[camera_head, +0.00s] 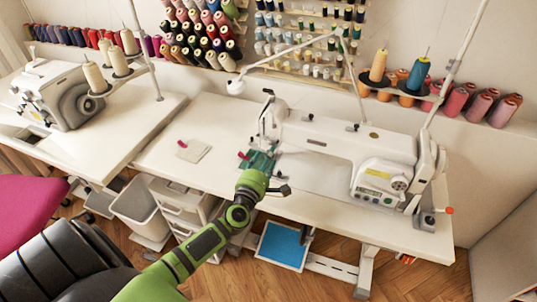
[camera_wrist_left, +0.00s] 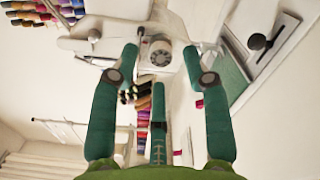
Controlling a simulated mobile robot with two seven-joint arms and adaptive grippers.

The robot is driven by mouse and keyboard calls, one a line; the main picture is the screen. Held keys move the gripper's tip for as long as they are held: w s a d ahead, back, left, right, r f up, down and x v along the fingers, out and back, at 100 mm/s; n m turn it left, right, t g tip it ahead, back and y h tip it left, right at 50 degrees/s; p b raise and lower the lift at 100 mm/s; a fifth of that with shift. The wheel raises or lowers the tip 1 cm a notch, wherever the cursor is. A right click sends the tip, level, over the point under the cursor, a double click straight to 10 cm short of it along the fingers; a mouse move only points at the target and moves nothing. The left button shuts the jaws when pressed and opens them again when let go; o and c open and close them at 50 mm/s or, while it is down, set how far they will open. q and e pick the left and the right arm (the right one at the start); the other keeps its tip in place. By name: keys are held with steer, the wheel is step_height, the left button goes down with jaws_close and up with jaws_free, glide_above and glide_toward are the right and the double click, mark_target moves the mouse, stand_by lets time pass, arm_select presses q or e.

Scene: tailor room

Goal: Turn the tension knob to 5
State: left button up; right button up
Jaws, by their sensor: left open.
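The white sewing machine (camera_head: 330,140) stands on the white table (camera_head: 225,118). My left gripper (camera_head: 258,158) is at the machine's left end, with its green fingers spread. In the left wrist view a round knob with marks around its rim (camera_wrist_left: 160,53) sits on the white machine body, between the spread fingertips of my left gripper (camera_wrist_left: 160,50) and apparently beyond them. No grip on it is visible. The marks are too small to read, so its setting cannot be told. In the head view the knob cannot be made out. My right gripper is not in view.
A second sewing machine (camera_head: 70,98) stands on the left table. Thread spools fill the wall rack (camera_head: 200,35). A small pale pad (camera_head: 193,150) lies on the table left of my gripper. A pink chair (camera_head: 28,208) stands at the left.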

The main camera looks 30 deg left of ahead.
arm_select(q)
steer(key=shift+x, duration=1.1)
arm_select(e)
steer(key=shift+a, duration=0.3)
arm_select(q)
steer(key=shift+c, duration=0.4)
jaws_close()
steer(key=shift+m, duration=0.3)
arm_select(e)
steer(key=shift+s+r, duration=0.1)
